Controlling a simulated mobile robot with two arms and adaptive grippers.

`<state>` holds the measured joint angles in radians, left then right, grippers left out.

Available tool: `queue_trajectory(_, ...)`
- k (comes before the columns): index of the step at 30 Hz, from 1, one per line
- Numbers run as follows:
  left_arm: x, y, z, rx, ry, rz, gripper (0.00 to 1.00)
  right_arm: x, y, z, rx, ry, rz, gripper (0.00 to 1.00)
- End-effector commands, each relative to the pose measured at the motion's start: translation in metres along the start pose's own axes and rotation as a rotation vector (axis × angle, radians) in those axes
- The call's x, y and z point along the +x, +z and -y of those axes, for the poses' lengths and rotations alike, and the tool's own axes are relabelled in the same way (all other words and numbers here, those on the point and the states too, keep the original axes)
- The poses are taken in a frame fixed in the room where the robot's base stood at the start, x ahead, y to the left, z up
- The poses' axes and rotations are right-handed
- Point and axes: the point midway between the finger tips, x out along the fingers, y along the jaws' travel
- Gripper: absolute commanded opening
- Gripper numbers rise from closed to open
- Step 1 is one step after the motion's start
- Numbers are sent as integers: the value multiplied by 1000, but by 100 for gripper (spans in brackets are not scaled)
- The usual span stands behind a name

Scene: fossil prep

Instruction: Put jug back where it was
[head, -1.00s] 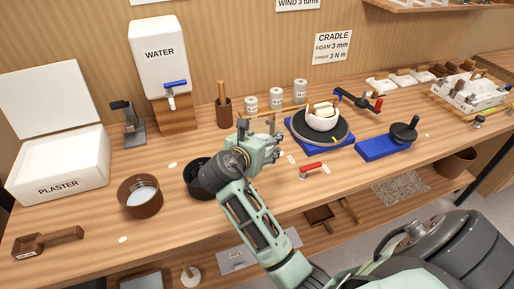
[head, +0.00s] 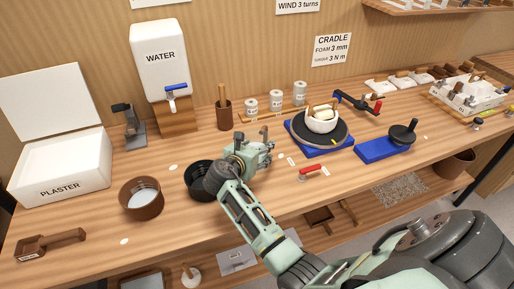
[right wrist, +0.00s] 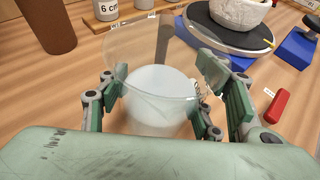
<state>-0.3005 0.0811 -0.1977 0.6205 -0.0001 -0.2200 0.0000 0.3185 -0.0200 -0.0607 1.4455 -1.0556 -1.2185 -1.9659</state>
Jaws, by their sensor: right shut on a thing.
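The jug (right wrist: 152,85) is clear and see-through, with a whitish lower part, in the right wrist view. My right gripper (right wrist: 170,105) is shut on it, with a green finger pad on each side. In the head view the right gripper (head: 266,152) is over the middle of the bench, right of the black bowl (head: 197,178). The jug is hard to make out there. I cannot tell whether its base touches the bench. My left gripper is not in view.
A blue turntable (head: 325,150) with a white bowl (head: 322,122) stands behind right. A red-handled tool (head: 310,173) lies close on the right. Several labelled cans (head: 275,100) stand behind. The water tank (head: 160,60) and plaster box (head: 62,170) are left. Bare bench lies in front.

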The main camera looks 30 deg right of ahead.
Motion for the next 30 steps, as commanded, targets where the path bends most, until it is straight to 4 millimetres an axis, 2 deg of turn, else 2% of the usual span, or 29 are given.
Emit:
queue_trajectory(6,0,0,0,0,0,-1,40,1,-3,0,-1,0,1,13)
queue_trajectory(7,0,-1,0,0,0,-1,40,1,-3,0,0,0,0,62)
queue_trajectory(12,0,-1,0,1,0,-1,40,1,-3,0,0,0,0,77)
queue_trajectory(24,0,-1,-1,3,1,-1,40,0,0,0,1,0,0,78)
queue_trajectory(26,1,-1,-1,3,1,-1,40,-6,-1,0,1,0,-1,78)
queue_trajectory(30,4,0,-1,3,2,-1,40,-30,-2,-1,2,3,-1,78)
